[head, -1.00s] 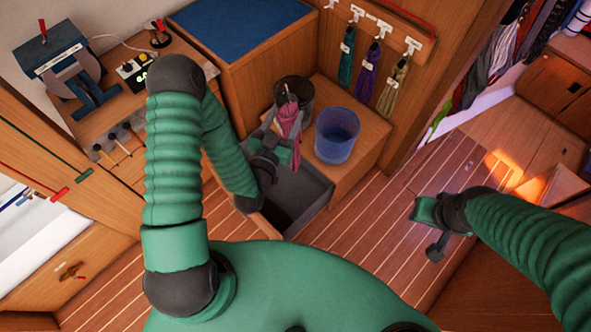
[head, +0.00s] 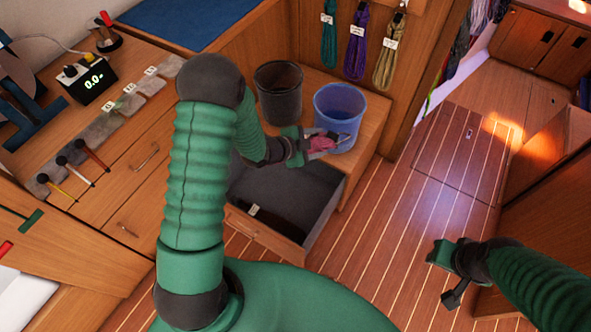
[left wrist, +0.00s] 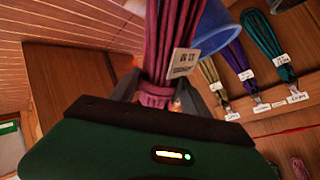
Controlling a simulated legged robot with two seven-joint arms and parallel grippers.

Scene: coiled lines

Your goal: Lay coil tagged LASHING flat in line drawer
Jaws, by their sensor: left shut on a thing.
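My left gripper (head: 314,142) is shut on a pink-maroon coil (head: 324,145). It holds the coil above the back right part of the open drawer, in front of the blue bucket. In the left wrist view the coil (left wrist: 172,45) stretches away from the jaws, with a pale tag (left wrist: 184,62) whose lettering I cannot read surely. The grey-lined drawer (head: 305,195) is pulled out below; a small label lies at its front, and I see no coil in its visible part.
A blue bucket (head: 338,112) and a dark bucket (head: 279,95) stand on the wooden bench behind the drawer. Teal, purple (head: 356,45) and olive coils hang tagged on the wall. A counter with tools and a lit meter (head: 88,80) is at left. The plank floor is clear.

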